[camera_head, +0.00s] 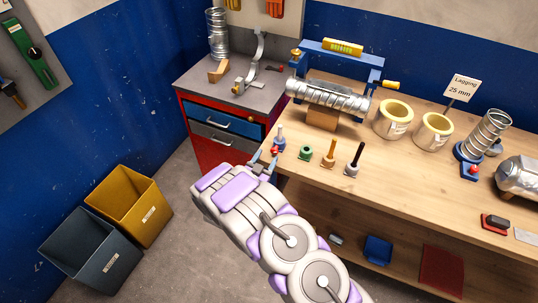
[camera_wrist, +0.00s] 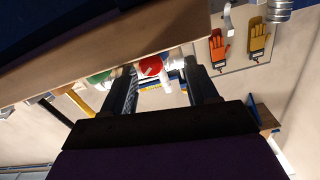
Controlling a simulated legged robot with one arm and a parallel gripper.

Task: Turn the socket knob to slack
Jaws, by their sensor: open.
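My gripper (camera_head: 265,161) is at the left front corner of the workbench, open. In the wrist view its two dark fingers (camera_wrist: 166,80) are apart, with a round red part (camera_wrist: 150,66) showing between or just beyond them. I cannot tell whether they touch it. A blue socket (camera_head: 467,152) holds a tilted spiral duct (camera_head: 487,133) at the right of the bench. A red knob (camera_head: 472,169) is on its front. No slack marking is readable.
Upright tools with green (camera_head: 305,153), orange (camera_head: 329,156) and black (camera_head: 352,160) parts stand right of my gripper. A blue rack (camera_head: 342,56) with a silver duct (camera_head: 328,94) and two yellow rolls (camera_head: 393,119) are behind. Bins (camera_head: 130,205) stand on the left floor.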

